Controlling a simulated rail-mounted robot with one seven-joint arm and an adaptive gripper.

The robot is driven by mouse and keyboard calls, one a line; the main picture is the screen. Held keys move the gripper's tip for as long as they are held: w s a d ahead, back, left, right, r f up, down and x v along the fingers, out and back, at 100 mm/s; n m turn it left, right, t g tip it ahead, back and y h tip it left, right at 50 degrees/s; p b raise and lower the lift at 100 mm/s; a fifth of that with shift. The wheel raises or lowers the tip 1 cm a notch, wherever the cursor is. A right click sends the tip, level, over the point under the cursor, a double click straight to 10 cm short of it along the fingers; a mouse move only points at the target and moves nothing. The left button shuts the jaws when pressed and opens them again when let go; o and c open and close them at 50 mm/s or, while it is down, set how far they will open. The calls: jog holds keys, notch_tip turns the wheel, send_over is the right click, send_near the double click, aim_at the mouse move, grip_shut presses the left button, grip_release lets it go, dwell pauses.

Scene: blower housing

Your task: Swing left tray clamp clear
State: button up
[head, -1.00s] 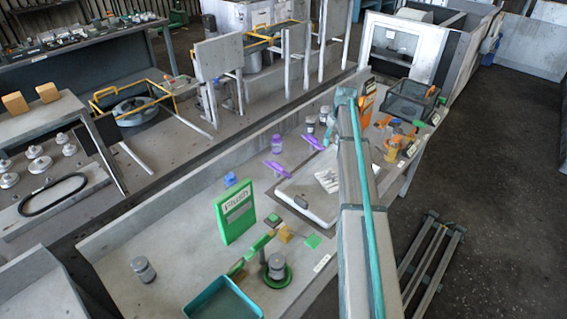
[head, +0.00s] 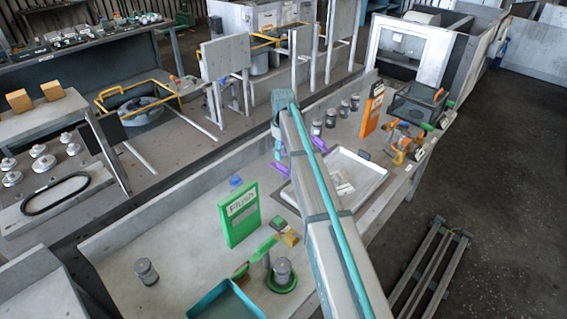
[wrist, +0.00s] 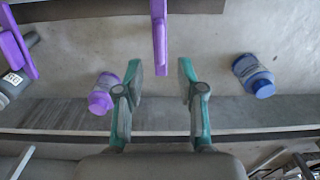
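The left tray clamp is a purple bar (head: 279,168) at the tray's left back corner in the head view, partly hidden by my arm. In the wrist view its bar (wrist: 160,32) points down the picture, its end between my gripper's fingertips (wrist: 160,78). My gripper is open, with a gap on both sides of the bar; I cannot tell its height over it. The other purple clamp (wrist: 20,45) is at the wrist view's left edge. The white tray (head: 365,172) lies on the bench, partly behind my arm.
A purple-topped jar (wrist: 103,95) stands close to one finger, a blue-capped jar (wrist: 252,74) farther off on the other side. The bench's back wall (wrist: 60,113) runs just below the fingers. A green Flush sign (head: 240,215) stands left of the tray.

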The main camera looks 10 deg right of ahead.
aim_at(283, 165)
notch_tip(283, 165, down, 6)
jog(key=shift+f+p, duration=0.25)
jog(key=shift+p, duration=0.55)
jog(key=shift+c, duration=0.3)
grip_shut()
